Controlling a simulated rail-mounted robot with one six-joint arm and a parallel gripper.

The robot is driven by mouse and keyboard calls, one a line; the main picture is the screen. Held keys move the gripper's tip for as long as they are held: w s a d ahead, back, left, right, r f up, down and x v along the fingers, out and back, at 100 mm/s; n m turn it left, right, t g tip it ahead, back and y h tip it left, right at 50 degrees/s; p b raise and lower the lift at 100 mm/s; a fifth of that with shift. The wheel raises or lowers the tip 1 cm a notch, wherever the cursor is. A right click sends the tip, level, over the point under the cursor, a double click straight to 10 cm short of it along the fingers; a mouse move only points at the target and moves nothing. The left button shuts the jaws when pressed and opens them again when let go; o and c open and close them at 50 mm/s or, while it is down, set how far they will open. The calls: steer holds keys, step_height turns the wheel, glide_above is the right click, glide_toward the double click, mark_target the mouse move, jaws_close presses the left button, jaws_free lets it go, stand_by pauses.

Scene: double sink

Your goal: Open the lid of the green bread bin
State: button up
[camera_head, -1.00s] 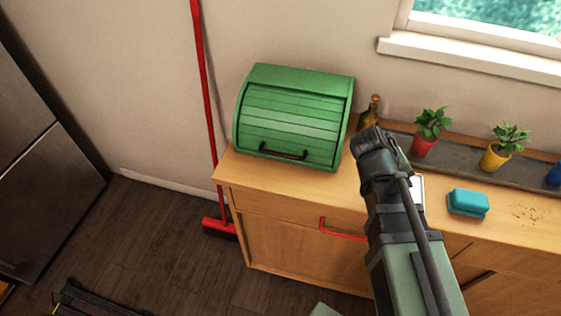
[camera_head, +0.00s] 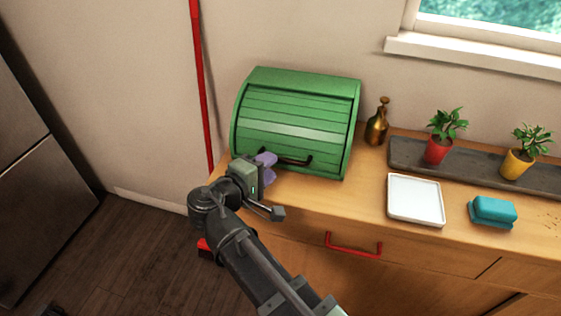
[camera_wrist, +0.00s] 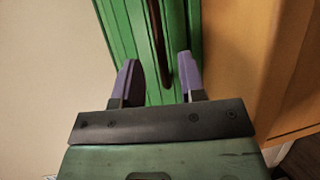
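The green bread bin (camera_head: 292,115) stands on the wooden counter against the wall, with its slatted roll lid (camera_head: 285,128) down. A dark bar handle (camera_head: 296,161) runs along the lower front of the lid. My gripper (camera_head: 266,166) is in front of the bin at the left end of the handle. In the wrist view my gripper (camera_wrist: 160,80) has its two purple fingers apart, with the dark handle (camera_wrist: 158,40) reaching down into the gap between them. The green lid (camera_wrist: 120,30) lies beyond the fingertips. I cannot tell whether either finger touches the handle.
A brass bottle (camera_head: 376,127) stands just right of the bin. A white tray (camera_head: 416,200), a blue sponge (camera_head: 493,211) and potted plants (camera_head: 438,150) are farther right. A red drawer handle (camera_head: 353,248) juts out below the counter edge. A red broom (camera_head: 200,90) leans at the left.

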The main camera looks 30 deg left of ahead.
mark_target(291, 131)
steer(key=w, duration=0.3)
steer(key=w+f, duration=0.1)
steer(key=w, duration=0.1)
steer(key=shift+d+b, duration=0.2)
steer(key=shift+b, duration=0.1)
jaws_close()
